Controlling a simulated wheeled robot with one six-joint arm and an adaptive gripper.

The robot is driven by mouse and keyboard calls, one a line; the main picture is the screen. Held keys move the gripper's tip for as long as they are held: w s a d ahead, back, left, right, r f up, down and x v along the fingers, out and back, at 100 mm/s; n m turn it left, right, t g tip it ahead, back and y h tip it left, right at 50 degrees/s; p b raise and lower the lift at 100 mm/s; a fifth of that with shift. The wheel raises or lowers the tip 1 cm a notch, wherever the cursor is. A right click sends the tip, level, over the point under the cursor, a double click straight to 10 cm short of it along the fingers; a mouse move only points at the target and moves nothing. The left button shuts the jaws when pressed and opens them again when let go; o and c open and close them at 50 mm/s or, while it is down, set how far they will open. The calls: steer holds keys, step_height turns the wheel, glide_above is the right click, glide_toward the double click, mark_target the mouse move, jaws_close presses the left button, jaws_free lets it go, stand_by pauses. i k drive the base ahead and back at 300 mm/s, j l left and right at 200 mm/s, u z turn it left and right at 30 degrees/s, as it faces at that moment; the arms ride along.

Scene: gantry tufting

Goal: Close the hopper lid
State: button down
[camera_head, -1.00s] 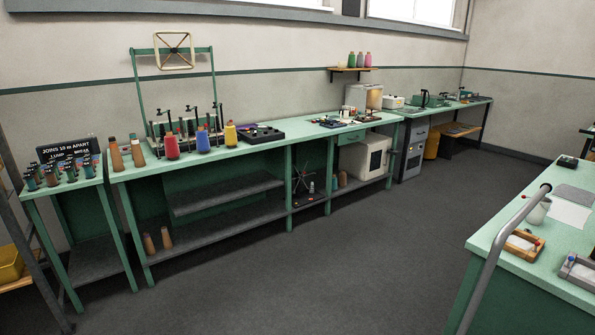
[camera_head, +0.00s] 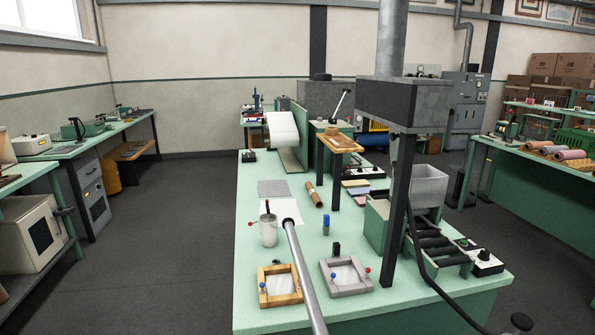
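No part that I can surely name as the hopper lid shows. A grey open-topped bin (camera_head: 429,183) stands on the right part of the central green table, beside a row of dark rollers (camera_head: 436,246); I cannot tell whether it is the hopper. A dark grey box-shaped unit (camera_head: 405,103) on black posts stands in front of it and hides part of that area.
Dark floor (camera_head: 165,240) is clear to the left.

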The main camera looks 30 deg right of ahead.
mark_target(394, 135)
steer(key=i+j+z, duration=0.1)
steer(key=j+z, duration=0.65)
steer(key=j, duration=0.2)
steer(key=j+z, duration=0.4)
steer(key=k+j+z, duration=0.1)
steer(key=j+z, duration=0.3)
steer(key=j, duration=0.2)
